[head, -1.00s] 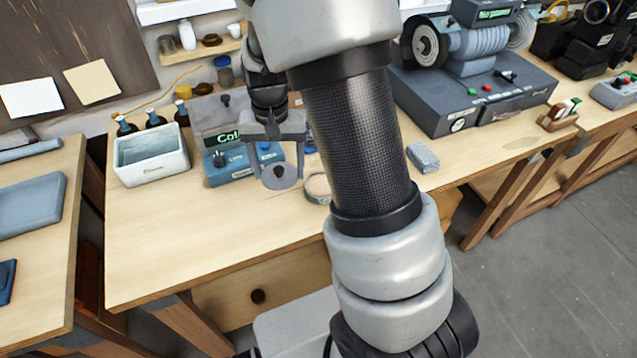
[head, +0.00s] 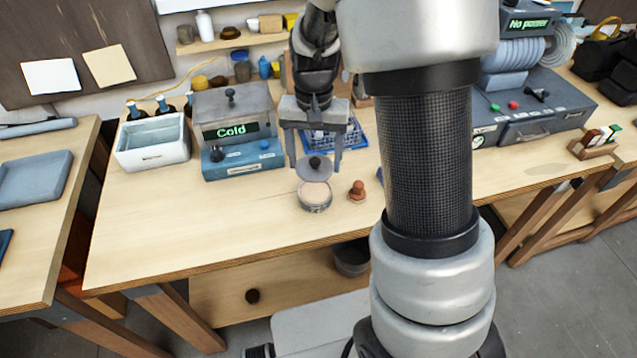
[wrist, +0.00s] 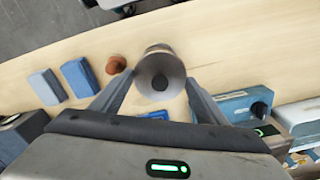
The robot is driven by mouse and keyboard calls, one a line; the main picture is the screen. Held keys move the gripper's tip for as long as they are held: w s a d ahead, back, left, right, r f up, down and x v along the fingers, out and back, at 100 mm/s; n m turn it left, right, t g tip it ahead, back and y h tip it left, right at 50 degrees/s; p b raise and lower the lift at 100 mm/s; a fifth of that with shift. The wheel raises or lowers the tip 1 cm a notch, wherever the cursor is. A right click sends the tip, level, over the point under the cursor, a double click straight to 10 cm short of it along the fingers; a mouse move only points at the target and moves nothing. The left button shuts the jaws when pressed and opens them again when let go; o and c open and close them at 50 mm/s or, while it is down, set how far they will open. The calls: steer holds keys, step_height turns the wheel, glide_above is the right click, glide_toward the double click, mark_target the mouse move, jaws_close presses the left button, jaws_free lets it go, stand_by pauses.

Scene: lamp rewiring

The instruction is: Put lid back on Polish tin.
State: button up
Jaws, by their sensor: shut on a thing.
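The Polish tin (head: 315,203) is a short, round, open tin with pale tan contents, standing on the workbench. The lid (head: 306,172) is a thin grey disc with a dark knob. My gripper (head: 316,167) is shut on the lid and holds it, knob up, just above the tin and slightly behind it in the head view. In the wrist view the lid (wrist: 149,70) lies between the fingertips of my gripper (wrist: 159,77) and covers most of the tin (wrist: 158,48). Only the tin's far edge shows there. I cannot tell whether lid and tin touch.
A reddish-brown knobbed object (head: 357,190) stands close right of the tin. Behind are a blue unit reading "Cold" (head: 243,163), a white basin (head: 152,150) and a blue rack (head: 335,138). Blue blocks (wrist: 78,76) lie nearby in the wrist view. The bench's front left is clear.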

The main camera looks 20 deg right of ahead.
step_height(320, 180, down, 7)
stand_by(0.4)
steer(key=shift+f+b, duration=0.45)
steer(key=o, duration=1)
